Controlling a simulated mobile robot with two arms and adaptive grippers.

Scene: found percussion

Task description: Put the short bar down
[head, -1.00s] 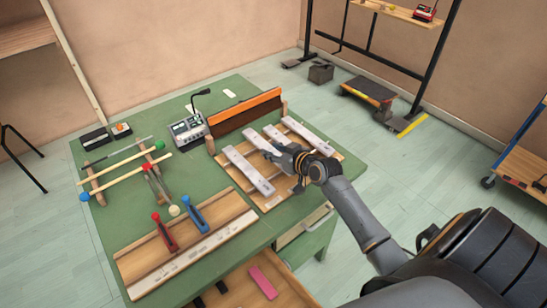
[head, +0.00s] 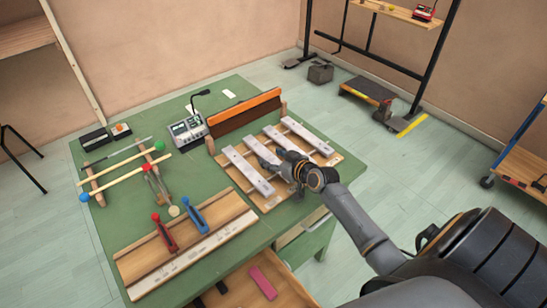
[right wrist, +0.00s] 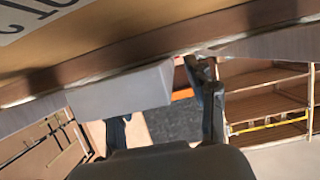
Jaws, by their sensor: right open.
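Several pale grey bars lie side by side on a slatted wooden frame (head: 270,204) at the right of the green table. They include a left bar (head: 240,165), a middle bar (head: 284,141) and a far right bar (head: 305,135). I cannot tell by sight which is the short bar. My right gripper (head: 277,164) is open, low over the near part of the frame, and covers part of the bars. In the right wrist view, a grey bar end (right wrist: 125,95) shows close by the open gripper (right wrist: 163,100). My left gripper is not in view.
A brown board with an orange top edge (head: 245,113) stands behind the bars. A grey device (head: 188,130) with a microphone is to its left. Red and blue clamps (head: 196,217) sit on a wooden board at the front. An open drawer (head: 240,290) juts out below.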

